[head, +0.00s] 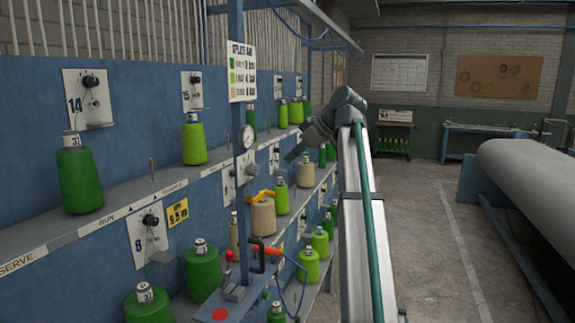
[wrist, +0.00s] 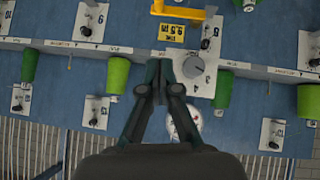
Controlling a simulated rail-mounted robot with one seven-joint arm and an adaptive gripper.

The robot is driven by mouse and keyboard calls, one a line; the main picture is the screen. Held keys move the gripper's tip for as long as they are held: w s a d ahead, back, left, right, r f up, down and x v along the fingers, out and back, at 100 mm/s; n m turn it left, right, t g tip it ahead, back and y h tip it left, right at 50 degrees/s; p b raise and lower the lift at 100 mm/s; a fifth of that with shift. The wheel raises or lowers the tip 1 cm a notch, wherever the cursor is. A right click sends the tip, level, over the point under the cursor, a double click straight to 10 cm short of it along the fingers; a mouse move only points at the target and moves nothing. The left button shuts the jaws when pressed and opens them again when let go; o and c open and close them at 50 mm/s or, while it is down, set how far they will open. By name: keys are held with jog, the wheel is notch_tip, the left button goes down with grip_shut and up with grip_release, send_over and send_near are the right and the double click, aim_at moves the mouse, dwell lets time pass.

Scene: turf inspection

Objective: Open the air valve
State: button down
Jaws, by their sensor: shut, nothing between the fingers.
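A yellow handle (head: 262,196) sits low on the blue post, below the round pressure gauge (head: 246,136); it looks like the air valve's lever. In the wrist view the yellow handle (wrist: 178,10) is at the top edge, partly cut off. The gauge (wrist: 183,125) shows there behind my fingers. My gripper (head: 295,154) is up and to the right of the handle, apart from it. In the wrist view my gripper (wrist: 160,68) has its dark green fingers together and empty, close in the picture to a grey round knob (wrist: 193,68).
Green yarn cones (head: 80,178) stand on the blue rack's shelves. A sign (head: 242,70) hangs on the post. An orange-and-black tool (head: 266,250) with a blue hose is at the post's small table, near a red button (head: 220,314). The aisle floor (head: 430,230) is clear.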

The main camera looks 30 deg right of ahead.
jog(key=p, duration=0.3)
send_near(267, 191)
jog(key=w+a, duration=0.2)
jog(key=w, duration=0.1)
jog(key=shift+w+a+f+p, duration=0.15)
jog(key=shift+f+p, duration=0.35)
jog(key=shift+f, duration=0.55)
jog(key=shift+w+d+f+p, duration=0.15)
jog(key=shift+f+p, duration=0.3)
jog(key=shift+f, duration=0.65)
jog(key=shift+f, duration=0.15)
